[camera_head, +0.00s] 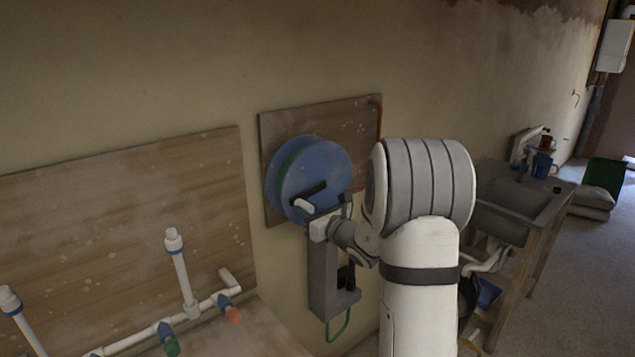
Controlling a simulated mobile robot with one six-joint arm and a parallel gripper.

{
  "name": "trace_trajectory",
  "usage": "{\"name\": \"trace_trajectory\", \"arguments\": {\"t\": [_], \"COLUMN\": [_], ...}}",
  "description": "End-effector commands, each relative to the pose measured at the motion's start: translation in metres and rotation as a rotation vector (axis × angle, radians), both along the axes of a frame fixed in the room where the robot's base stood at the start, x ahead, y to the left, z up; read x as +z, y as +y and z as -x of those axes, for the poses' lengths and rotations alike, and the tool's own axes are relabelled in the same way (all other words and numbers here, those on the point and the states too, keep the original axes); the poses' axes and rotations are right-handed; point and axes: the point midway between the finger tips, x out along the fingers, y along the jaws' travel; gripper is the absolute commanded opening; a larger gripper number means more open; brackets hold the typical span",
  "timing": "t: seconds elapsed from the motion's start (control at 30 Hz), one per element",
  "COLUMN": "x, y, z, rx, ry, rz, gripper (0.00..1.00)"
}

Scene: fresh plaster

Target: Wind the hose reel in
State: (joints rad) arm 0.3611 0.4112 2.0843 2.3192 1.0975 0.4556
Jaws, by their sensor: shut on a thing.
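The hose reel (325,172) is a blue disc with a green rim showing at its left. It is mounted on a wooden board (278,127) on the wall. A black crank arm (307,189) crosses its front face, with a pale crank handle (303,205) at the lower left. My gripper (311,212) is at the handle, shut on it. The fingertips are small and partly hidden by my wrist. A loop of green hose (341,328) hangs below the reel.
A grey box-like shape (322,275) is below the reel; I cannot tell what it belongs to. White pipes with blue, green and red valves (192,311) stand at the lower left. A sink bench (512,200) is at the right.

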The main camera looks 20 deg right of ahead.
Motion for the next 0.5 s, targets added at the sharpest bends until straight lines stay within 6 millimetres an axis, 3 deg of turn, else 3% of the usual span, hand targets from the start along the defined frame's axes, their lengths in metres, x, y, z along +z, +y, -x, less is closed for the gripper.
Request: {"name": "trace_trajectory", "arguments": {"t": [0.03, 0.1, 0.5], "x": [0.0108, 0.0143, 0.0194], "y": [-0.0004, 0.0008, -0.0004], "z": [0.0001, 0.0007, 0.0005], "rx": [-0.005, -0.005, -0.005], "ry": [-0.005, -0.005, -0.002], "rz": [0.000, -0.001, -0.002], "gripper": [0.06, 0.06, 0.06]}}
